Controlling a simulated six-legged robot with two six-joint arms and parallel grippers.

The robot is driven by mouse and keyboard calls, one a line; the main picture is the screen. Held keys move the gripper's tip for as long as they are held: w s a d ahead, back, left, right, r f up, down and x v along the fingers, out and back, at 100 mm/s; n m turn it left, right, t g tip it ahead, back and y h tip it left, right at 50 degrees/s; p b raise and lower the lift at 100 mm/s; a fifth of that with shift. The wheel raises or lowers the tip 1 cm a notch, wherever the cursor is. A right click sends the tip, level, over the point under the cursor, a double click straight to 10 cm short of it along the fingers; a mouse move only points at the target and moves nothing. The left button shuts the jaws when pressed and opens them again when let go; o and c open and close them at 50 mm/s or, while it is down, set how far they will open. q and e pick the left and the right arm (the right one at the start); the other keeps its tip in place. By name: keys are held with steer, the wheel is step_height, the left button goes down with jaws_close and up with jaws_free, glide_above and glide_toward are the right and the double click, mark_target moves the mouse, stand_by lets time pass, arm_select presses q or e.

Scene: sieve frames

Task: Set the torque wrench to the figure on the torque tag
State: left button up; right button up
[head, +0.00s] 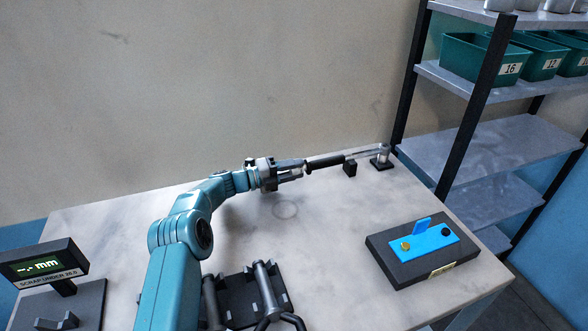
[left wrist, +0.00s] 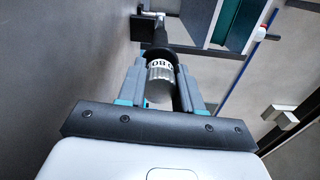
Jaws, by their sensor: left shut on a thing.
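The torque wrench (head: 325,162) lies level near the back of the table, with a dark grip and a silver bar. Its far end is at a small metal post (head: 382,157), and a black block (head: 350,168) stands under the bar. My left gripper (head: 292,171) is shut on its near end. In the left wrist view, a knurled silver end (left wrist: 160,85) with a white figured band (left wrist: 160,65) sits between the fingers; the figures are only partly readable. I cannot make out a torque tag for certain. My right gripper is not in view.
A dark box (head: 385,262) with a blue plate, upright blue tab and small label stands at right. A display stand (head: 40,266) is front left. A black holder (head: 240,300) with grey cylinders is front centre. Shelving (head: 480,150) with green bins stands beyond the table's right end.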

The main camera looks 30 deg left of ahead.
arm_select(q)
steer(key=shift+n, duration=1.1)
steer(key=o, duration=1)
steer(key=shift+o, duration=0.2)
steer(key=b+v, duration=0.1)
steer(key=v, duration=1.5)
steer(key=shift+s+a+f+b, duration=0.15)
steer(key=shift+b, duration=0.2)
